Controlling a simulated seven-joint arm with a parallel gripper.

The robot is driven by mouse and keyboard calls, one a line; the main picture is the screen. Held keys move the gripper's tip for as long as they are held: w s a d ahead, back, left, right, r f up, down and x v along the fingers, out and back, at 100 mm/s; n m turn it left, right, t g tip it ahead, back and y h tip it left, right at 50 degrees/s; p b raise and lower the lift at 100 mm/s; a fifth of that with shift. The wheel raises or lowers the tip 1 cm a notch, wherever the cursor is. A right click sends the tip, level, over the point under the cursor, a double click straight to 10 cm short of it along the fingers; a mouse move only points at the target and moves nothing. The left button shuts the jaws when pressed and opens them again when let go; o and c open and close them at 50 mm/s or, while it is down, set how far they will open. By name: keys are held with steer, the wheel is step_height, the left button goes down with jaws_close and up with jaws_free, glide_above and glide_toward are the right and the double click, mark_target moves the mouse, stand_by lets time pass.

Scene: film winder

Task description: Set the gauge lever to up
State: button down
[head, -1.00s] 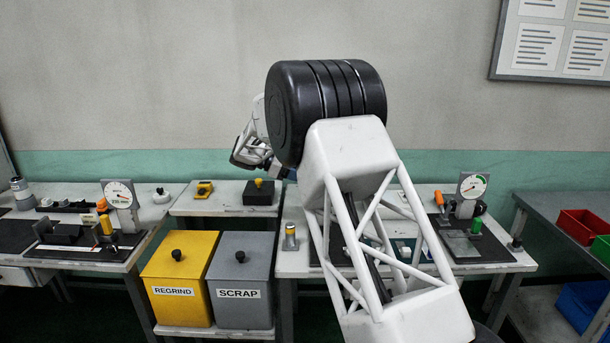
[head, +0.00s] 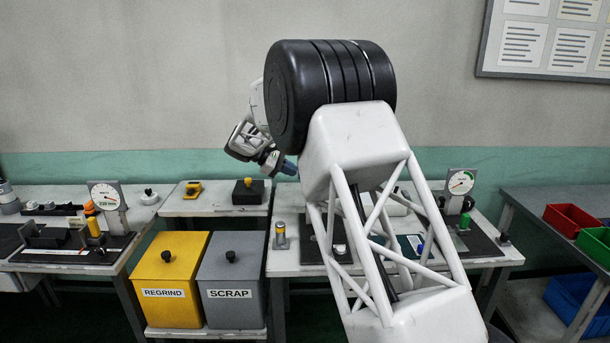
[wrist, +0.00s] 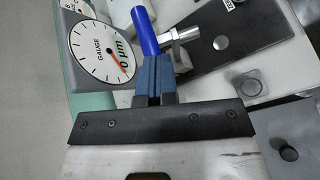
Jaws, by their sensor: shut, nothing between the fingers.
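In the wrist view, a round white gauge dial (wrist: 100,48) reads about 0 µm with a red needle. A blue cylindrical handle (wrist: 145,30), which looks like the gauge lever, stands beside the dial, just beyond my fingertips. A silver metal bar (wrist: 180,42) lies to its right. My gripper (wrist: 153,70) has dark blue fingers, closed together with nothing held. Whether the fingertips touch the blue handle cannot be told. In the head view my gripper (head: 287,167) shows left of my arm, over the back of the benches. My arm hides part of the middle bench.
Yellow REGRIND (head: 172,275) and grey SCRAP (head: 232,280) bins stand at front left. A left gauge (head: 106,197) and a right gauge (head: 460,182) stand on the benches. Red, green and blue trays (head: 575,218) are at far right. The air above the bins is clear.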

steer(key=s+d+r+m+t+y, duration=0.1)
steer(key=s+r+m+y, duration=0.3)
steer(key=m, duration=1.1)
steer(key=s+d+r+m+t+y, duration=0.2)
steer(key=s+d+r+m+y, duration=0.2)
steer(key=m, duration=1.1)
steer(key=r+y, duration=0.1)
steer(key=y, duration=0.2)
steer(key=shift+s+y, duration=0.25)
steer(key=shift+y, duration=0.05)
steer(key=shift+f, duration=0.15)
steer(key=w+f, duration=0.7)
steer(key=f, duration=0.2)
steer(key=shift+f, duration=0.35)
